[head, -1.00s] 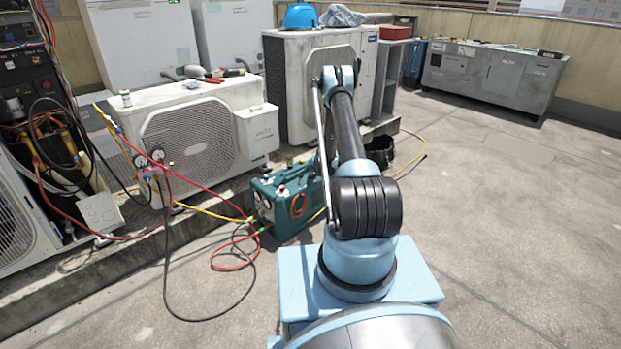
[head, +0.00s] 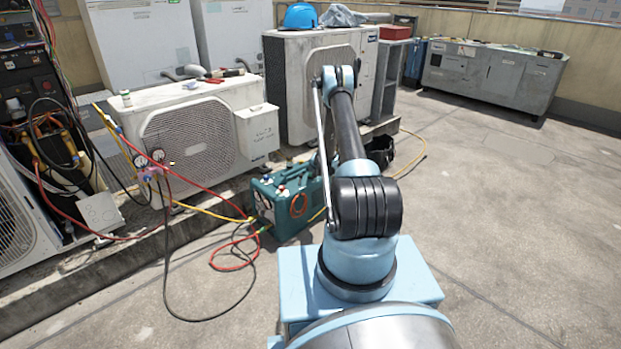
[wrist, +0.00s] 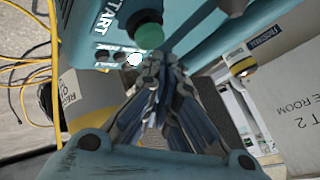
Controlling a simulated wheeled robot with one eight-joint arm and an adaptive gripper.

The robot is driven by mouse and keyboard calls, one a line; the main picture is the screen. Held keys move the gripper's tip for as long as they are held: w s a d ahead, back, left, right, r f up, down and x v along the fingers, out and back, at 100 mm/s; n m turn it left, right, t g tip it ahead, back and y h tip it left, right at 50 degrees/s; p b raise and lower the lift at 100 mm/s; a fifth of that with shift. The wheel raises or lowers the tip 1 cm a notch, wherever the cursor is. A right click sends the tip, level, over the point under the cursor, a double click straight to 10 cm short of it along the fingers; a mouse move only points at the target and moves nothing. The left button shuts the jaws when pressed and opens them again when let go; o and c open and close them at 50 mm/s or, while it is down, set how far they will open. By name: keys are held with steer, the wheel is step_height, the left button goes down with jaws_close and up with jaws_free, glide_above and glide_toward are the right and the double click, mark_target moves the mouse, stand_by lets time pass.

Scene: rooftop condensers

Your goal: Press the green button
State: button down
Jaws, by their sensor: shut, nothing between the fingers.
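The green button (wrist: 150,36) sticks out of a teal panel (wrist: 190,22) in the wrist view, close to white lettering that reads START. In the head view the teal machine (head: 284,212) stands on the ground beside my arm; the button cannot be made out there. My gripper (wrist: 158,60) is shut and empty. Its fingertips are right by the green button, just below it in the wrist picture. I cannot tell whether they touch it. My gripper is hidden behind my arm in the head view.
A small lit white light (wrist: 134,59) and dark round holes sit beside the button. Yellow hose (wrist: 40,70) lies at left. Red, yellow and black hoses run from the teal machine towards a condenser (head: 190,140). The concrete floor at right is clear.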

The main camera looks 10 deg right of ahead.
steer(key=shift+f, duration=0.2)
steer(key=shift+f, duration=0.15)
stand_by(0.3)
steer(key=shift+f, duration=0.8)
stand_by(1.1)
steer(key=shift+r, duration=0.15)
stand_by(0.3)
steer(key=shift+r, duration=1.05)
steer(key=shift+r, duration=0.15)
steer(key=shift+r, duration=2.35)
